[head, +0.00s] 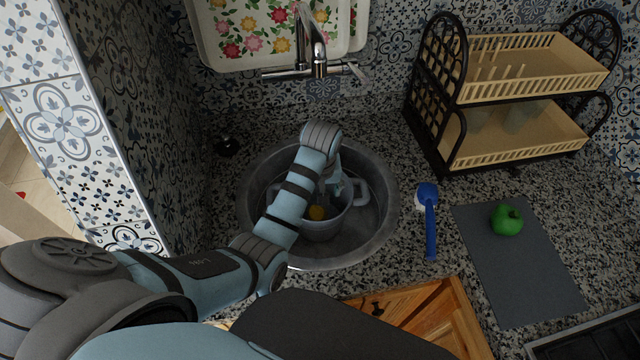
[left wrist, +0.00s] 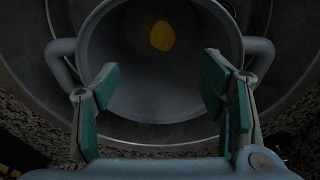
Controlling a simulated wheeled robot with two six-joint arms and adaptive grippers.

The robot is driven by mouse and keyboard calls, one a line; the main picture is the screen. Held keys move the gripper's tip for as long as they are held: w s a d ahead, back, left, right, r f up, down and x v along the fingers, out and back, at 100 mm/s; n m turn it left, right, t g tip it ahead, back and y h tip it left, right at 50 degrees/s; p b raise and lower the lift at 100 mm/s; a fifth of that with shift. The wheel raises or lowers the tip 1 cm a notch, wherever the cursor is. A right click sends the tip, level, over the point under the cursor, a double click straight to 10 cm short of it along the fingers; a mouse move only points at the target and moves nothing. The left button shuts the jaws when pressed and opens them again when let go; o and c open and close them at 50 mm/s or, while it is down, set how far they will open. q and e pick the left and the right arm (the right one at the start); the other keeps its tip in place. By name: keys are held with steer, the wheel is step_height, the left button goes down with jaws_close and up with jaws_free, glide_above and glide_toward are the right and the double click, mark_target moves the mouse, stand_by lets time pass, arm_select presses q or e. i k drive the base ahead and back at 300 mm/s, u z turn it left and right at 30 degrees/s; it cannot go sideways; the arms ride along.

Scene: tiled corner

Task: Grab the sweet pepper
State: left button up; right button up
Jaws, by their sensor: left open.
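A green sweet pepper (head: 507,219) lies on a grey mat (head: 527,268) on the counter at the right in the head view. My left arm reaches into the round metal sink (head: 366,240). My left gripper (head: 333,190) is over a grey pot (head: 322,229) with two handles in the sink, partly hidden by the arm in the head view. In the left wrist view my left gripper (left wrist: 160,95) is open and empty, its fingers spread over the pot (left wrist: 150,95). The pepper is far to the right of this gripper. My right gripper is not in view.
A yellow round thing (head: 317,212) lies in the pot. A blue brush (head: 429,222) lies between the sink and the mat. A two-tier dish rack (head: 523,92) stands at the back right. A tap (head: 312,60) rises behind the sink.

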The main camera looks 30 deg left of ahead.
mark_target(506, 220)
steer(key=k, duration=1.5)
